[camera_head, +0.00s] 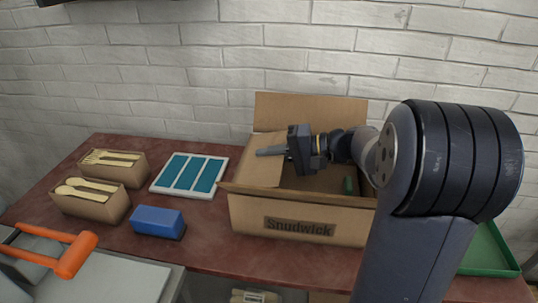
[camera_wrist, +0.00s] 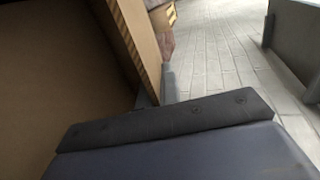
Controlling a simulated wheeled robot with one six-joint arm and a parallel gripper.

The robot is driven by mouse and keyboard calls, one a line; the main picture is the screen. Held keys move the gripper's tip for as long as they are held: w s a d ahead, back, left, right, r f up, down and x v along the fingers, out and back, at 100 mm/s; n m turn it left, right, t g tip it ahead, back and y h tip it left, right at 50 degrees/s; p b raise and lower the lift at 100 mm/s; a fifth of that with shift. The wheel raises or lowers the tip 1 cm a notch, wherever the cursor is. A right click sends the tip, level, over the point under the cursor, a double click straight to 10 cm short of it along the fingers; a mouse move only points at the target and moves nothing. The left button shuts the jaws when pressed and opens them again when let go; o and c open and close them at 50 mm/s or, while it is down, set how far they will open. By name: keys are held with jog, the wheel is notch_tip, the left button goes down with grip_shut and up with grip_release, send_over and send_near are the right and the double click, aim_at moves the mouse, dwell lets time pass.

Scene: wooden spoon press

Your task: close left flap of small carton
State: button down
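The small carton (camera_head: 250,218), marked "Snudwick", stands on the table. Its back flap (camera_head: 312,112) stands upright. Its left flap (camera_head: 258,172) leans inward over the left part of the opening, and I cannot tell its exact angle. My gripper (camera_head: 265,152) is over the carton's left side, pointing left, with its fingers in front of the left flap in the head view. The fingers show as one slim bar, shut, with nothing seen between them. I cannot tell whether they touch the flap. The wrist view shows brown cardboard (camera_wrist: 55,70) close on the left.
Left of the carton are a white tray with teal strips (camera_head: 188,175), a blue block (camera_head: 158,221) and two boxes of wooden cutlery (camera_head: 112,168) (camera_head: 90,203). An orange-handled press (camera_head: 72,255) is at front left. A green tray (camera_head: 488,252) is at right. A brick wall stands behind.

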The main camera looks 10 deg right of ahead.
jog(key=c, duration=1.6)
grip_release()
notch_tip(320, 180, up, 10)
jog(key=shift+p, duration=1.2)
jog(key=shift+c, duration=0.7)
